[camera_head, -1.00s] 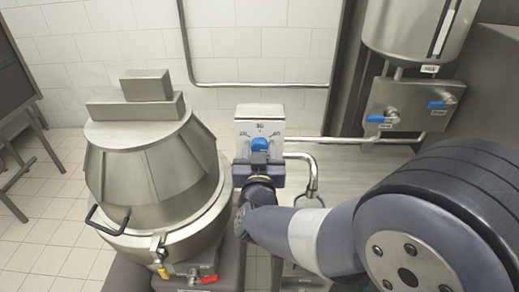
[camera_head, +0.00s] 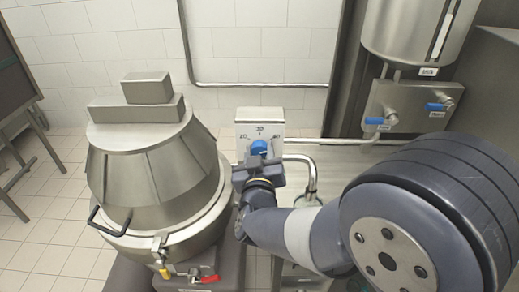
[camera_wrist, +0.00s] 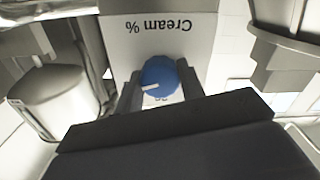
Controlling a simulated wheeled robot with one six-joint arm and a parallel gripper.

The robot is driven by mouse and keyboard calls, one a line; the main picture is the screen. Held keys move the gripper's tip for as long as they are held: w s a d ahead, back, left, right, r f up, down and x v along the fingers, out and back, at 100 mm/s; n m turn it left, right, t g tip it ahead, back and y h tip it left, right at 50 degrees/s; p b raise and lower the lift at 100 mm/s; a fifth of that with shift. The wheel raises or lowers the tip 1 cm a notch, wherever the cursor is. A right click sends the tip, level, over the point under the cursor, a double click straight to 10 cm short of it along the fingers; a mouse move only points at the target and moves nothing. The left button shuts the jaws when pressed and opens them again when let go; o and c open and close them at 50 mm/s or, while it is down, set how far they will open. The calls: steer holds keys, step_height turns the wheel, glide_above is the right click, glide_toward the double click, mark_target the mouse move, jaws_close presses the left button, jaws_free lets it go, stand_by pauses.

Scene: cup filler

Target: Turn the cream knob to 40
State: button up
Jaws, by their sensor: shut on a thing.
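The cream knob (camera_head: 259,147) is blue and sits on a white panel (camera_head: 246,115) with a scale reading 20 at left, 30 at top and 40 at right. In the wrist view, the knob (camera_wrist: 160,76) appears upside down under the label "Cream %". Its white pointer mark points left and slightly down there, so toward the 40 side; the 40 itself is hidden in that view. My gripper (camera_head: 258,162) is at the panel, its two fingers on either side of the knob, shut on it.
A large steel machine (camera_head: 150,185) stands close at the left of the panel. A bent steel pipe (camera_head: 312,172) runs just right of my gripper. A steel tank (camera_head: 415,35) and blue-handled taps (camera_head: 374,121) are at the upper right.

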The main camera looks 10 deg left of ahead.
steer(key=shift+n+p, duration=0.45)
steer(key=shift+n, duration=1.05)
steer(key=o, duration=1)
steer(key=b+v, duration=0.1)
steer(key=v, duration=1)
steer(key=shift+w+a, duration=0.1)
